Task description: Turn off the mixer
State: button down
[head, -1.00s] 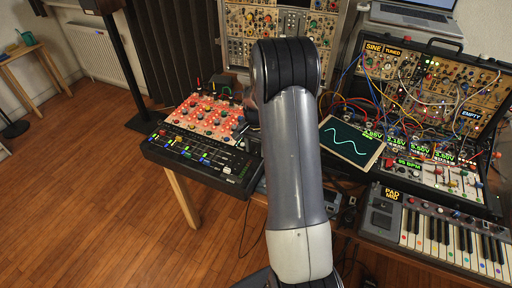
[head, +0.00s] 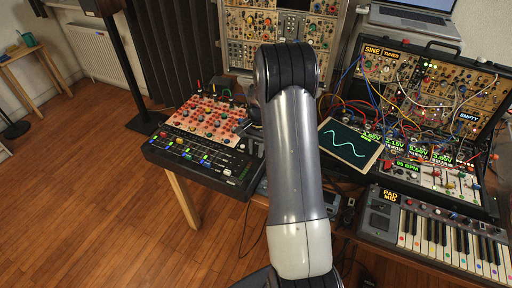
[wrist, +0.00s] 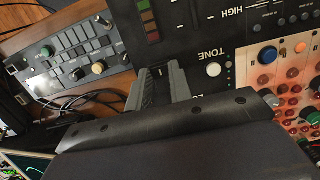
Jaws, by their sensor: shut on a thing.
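The mixer is the black panel with coloured faders (head: 200,158) at the left end of the desk in the head view. In the wrist view its black face (wrist: 195,38) shows HIGH and TONE labels, a white knob (wrist: 213,69) and a level meter (wrist: 148,20) with dull red and green blocks. My gripper (wrist: 160,76) is at the mixer's near edge, left of the white knob. Its fingers are close together, shut on a small part there that they mostly hide. In the head view my arm hides the gripper.
A red-and-white knob panel (head: 208,117) adjoins the mixer. A grey button unit (wrist: 75,58) and loose black cables (wrist: 70,105) lie beside it. A screen with a wave (head: 350,142), a patched synth rack (head: 440,90) and a keyboard (head: 445,235) stand to the right.

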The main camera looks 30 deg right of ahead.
jog(key=shift+w+d+g+y+p, duration=0.15)
jog(key=shift+g+y+p, duration=0.2)
jog(key=shift+g+y, duration=0.25)
jog(key=c, duration=1.3)
grip_release()
jog(key=b+v, duration=0.1)
jog(key=v, duration=1)
jog(key=shift+f, duration=0.1)
jog(key=p+x, duration=0.1)
jog(key=x, duration=0.9)
jog(key=shift+f, duration=0.35)
jog(key=shift+f+b, duration=0.15)
jog(key=shift+b, duration=0.15)
jog(key=shift+a+t+h+b, duration=0.25)
jog(key=shift+t+h+b, duration=0.1)
jog(key=shift+t+h, duration=0.25)
